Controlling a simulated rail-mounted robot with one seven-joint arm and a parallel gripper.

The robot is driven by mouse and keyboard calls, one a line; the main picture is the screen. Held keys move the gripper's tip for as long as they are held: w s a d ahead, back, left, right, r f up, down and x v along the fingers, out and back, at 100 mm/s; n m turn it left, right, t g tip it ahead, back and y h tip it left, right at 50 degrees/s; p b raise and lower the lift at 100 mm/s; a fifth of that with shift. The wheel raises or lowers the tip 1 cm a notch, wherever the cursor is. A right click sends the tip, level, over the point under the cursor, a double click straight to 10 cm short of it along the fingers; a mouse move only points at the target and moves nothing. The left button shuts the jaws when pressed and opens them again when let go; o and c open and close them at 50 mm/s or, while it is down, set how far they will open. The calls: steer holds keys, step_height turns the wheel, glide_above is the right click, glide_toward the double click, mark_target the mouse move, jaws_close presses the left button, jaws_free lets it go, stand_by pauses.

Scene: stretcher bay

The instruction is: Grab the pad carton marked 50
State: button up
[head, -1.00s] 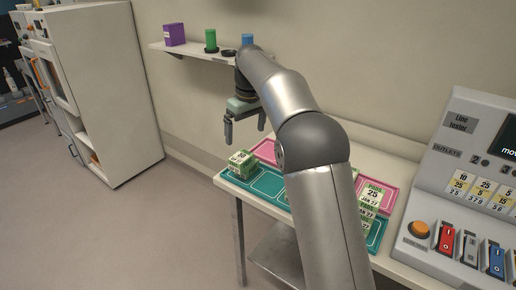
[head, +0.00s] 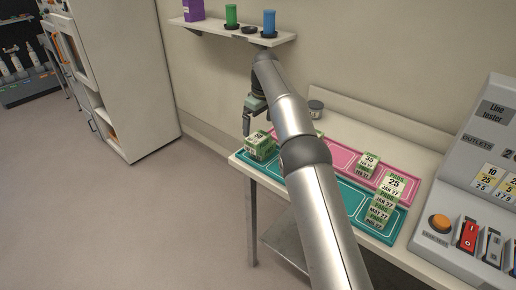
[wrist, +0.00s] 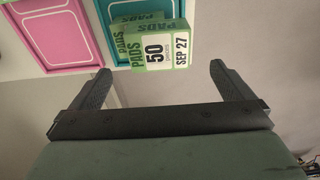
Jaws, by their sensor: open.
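The pad carton marked 50 (wrist: 155,50) shows in the wrist view, green and white, with "PADS", "50" and "SEP 27" on its faces. It lies ahead of and between the fingertips, apart from them. My gripper (wrist: 162,80) is open and empty. In the head view my gripper (head: 247,122) hangs just above and left of a green-and-white carton (head: 261,146) at the left end of the teal tray (head: 330,196). That carton's number is hard to read there. Another carton edge shows behind the 50 carton in the wrist view.
Cartons marked 35 (head: 368,163) and 25 (head: 393,187) stand on the right part of the trays. A pink tray (head: 340,158) lies behind the teal one. A grey line tester (head: 490,150) stands at right. A wall shelf (head: 225,30) holds cylinders above.

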mark_target(258, 137)
steer(key=f, duration=0.7)
steer(key=shift+w+a+f, duration=0.2)
steer(key=c, duration=1.1)
steer(key=shift+r, duration=0.1)
